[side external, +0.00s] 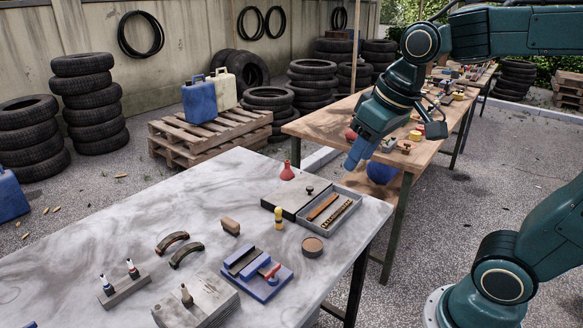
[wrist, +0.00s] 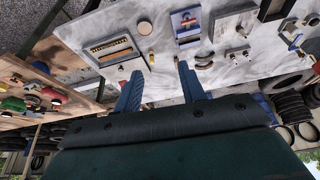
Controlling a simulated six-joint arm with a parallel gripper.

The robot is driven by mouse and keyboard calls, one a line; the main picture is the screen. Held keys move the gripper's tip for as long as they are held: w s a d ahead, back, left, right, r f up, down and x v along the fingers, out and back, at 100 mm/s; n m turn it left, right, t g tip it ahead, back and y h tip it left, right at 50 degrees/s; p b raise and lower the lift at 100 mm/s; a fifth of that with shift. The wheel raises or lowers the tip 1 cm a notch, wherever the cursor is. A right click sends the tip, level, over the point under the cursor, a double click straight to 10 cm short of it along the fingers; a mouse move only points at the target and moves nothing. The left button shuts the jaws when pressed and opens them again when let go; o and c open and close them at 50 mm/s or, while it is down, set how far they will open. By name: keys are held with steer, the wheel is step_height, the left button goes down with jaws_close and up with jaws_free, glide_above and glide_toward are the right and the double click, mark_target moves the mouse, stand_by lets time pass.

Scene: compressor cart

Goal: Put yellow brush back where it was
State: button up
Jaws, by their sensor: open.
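A small yellow upright item (side external: 278,218), which I take for the yellow brush, stands on the grey-white marbled table (side external: 150,228), just left of an open grey case (side external: 337,222). It also shows small in the wrist view (wrist: 151,58). Its bristles are too small to make out. My gripper (side external: 354,162) hangs in the air above and beyond the case, pointing down. In the wrist view its two blue fingers (wrist: 158,80) are apart with nothing between them. It is not touching the yellow item.
A red funnel-shaped item (side external: 287,171), a round brown tin (side external: 312,246), a blue fixture (side external: 257,273), a brown block (side external: 231,226), dark curved handles (side external: 180,248) and a two-peg stand (side external: 124,285) share the table. A wooden table (side external: 325,124) with clutter stands behind.

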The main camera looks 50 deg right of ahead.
steer(key=s+a+f+t, duration=0.1)
steer(key=s+f, duration=0.1)
steer(key=s, duration=0.6)
steer(key=shift+s+f+n, duration=0.2)
steer(key=shift+s+n, duration=0.1)
steer(key=shift+n, duration=0.1)
